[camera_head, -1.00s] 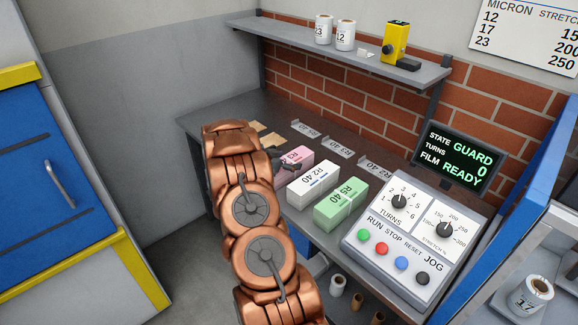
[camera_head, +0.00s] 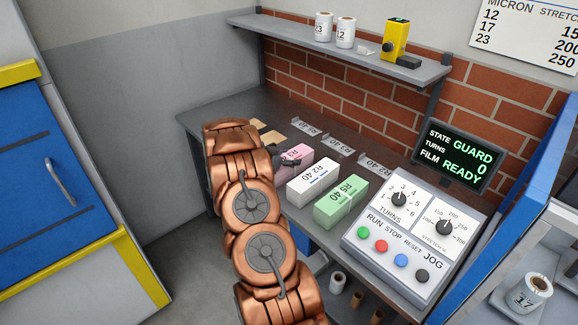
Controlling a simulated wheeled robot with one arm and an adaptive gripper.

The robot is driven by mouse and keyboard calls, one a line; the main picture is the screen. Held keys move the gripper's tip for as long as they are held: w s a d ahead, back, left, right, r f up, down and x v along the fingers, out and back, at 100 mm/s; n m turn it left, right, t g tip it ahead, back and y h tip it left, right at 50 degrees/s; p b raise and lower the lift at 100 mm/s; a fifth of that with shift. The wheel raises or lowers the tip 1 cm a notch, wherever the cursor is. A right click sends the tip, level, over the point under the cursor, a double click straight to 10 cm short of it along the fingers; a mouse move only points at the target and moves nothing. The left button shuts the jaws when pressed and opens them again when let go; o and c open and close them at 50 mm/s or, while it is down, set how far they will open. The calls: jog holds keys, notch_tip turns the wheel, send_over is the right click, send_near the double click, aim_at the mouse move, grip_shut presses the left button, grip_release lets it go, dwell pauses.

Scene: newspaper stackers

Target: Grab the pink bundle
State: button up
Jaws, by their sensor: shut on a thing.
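The pink bundle (camera_head: 297,155) lies on the dark bench in the middle of the head view, at the far left end of a row of bundles. My copper-coloured arm covers its left side. My gripper (camera_head: 290,161) is at the pink bundle, its dark fingers across the top and side, shut on it. The bundle looks to be at bench height; whether it is lifted cannot be told. Most of the gripper is hidden behind the arm.
A white bundle (camera_head: 313,182) marked R2 40 and a green bundle (camera_head: 341,202) stand just right of the pink one. A control panel (camera_head: 415,235) with knobs and buttons is farther right. A shelf (camera_head: 340,50) with rolls and a yellow device (camera_head: 395,39) hangs above.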

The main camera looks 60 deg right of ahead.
jog(key=c, duration=0.5)
jog(key=shift+c, duration=0.2)
jog(key=shift+r, duration=0.1)
